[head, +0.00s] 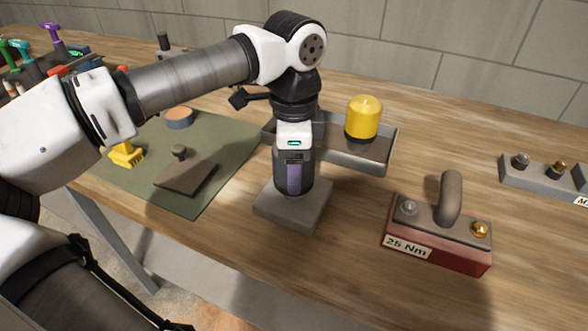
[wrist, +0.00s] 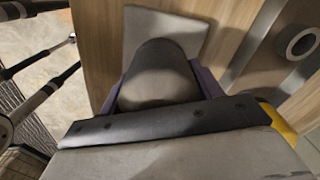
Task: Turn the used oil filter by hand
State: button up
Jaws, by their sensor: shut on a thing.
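The used oil filter (wrist: 160,80), a dark grey cylinder, stands upright on a square grey block (head: 290,210) at the table's front edge. My gripper (head: 294,180) comes down on it from above and is shut on it. One purple finger shows on the filter's near side in the head view. In the wrist view my gripper's purple fingers (wrist: 157,92) lie on either side of the filter's rounded body. The block (wrist: 172,25) also shows in the wrist view.
A grey tray (head: 377,161) behind holds a yellow canister (head: 362,117) with a dark base. Right stands a red-based "25 Nm" block (head: 435,240) with a curved handle.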

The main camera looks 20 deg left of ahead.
jog(key=shift+s+n, duration=0.1)
jog(key=shift+n, duration=0.2)
